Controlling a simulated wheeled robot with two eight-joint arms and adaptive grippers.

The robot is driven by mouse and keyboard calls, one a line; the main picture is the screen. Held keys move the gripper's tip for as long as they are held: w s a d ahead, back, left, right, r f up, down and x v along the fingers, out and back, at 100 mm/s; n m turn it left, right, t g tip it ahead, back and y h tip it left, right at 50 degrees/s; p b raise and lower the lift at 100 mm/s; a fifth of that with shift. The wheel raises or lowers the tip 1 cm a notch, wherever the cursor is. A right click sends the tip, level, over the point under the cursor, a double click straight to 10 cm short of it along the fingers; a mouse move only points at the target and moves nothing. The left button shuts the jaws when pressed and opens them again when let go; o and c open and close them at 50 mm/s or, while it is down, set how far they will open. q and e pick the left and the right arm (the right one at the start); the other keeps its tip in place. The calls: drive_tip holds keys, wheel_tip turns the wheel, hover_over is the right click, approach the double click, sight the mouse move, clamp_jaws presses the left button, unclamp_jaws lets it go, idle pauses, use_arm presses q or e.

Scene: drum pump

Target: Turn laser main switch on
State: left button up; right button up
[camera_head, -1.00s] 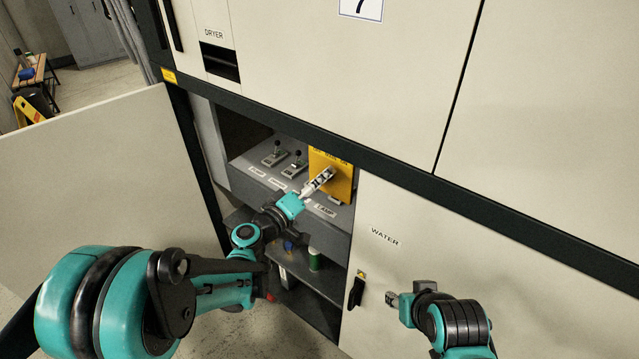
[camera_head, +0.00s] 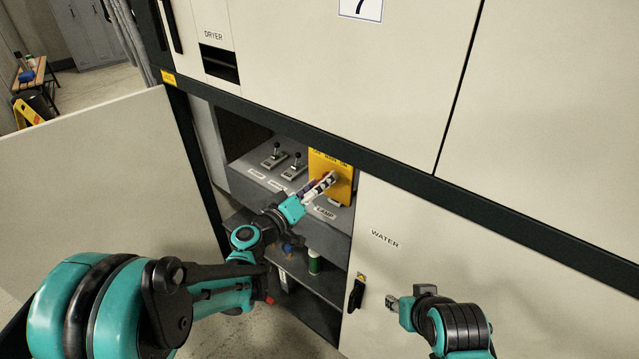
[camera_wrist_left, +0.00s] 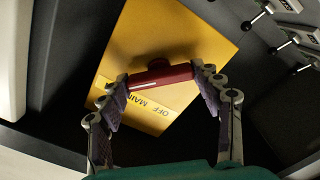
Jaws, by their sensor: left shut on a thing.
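The laser main switch is a dark red bar-shaped knob (camera_wrist_left: 160,74) on a yellow plate (camera_wrist_left: 195,45) in the left wrist view. A white line marks one end of the knob, and the words OFF and MAIN show on the plate. My left gripper (camera_wrist_left: 162,82) is shut on the knob, with a finger at each end of the bar. In the head view the left gripper (camera_head: 321,186) reaches into the open cabinet in front of the yellow plate (camera_head: 341,166) and hides the knob. My right gripper (camera_head: 391,302) is in front of the WATER door; its finger gap is too small to judge.
Two black-knobbed levers (camera_head: 275,152) stand on the grey panel left of the plate. An open cabinet door (camera_head: 100,170) is at the left. The closed WATER door (camera_head: 420,235) has a black handle (camera_head: 356,292). A green can (camera_head: 314,263) stands on the shelf below.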

use_arm(q)
drive_tip(key=o, duration=1.1)
drive_tip(key=shift+o, duration=0.2)
drive_tip(key=v, duration=1.2)
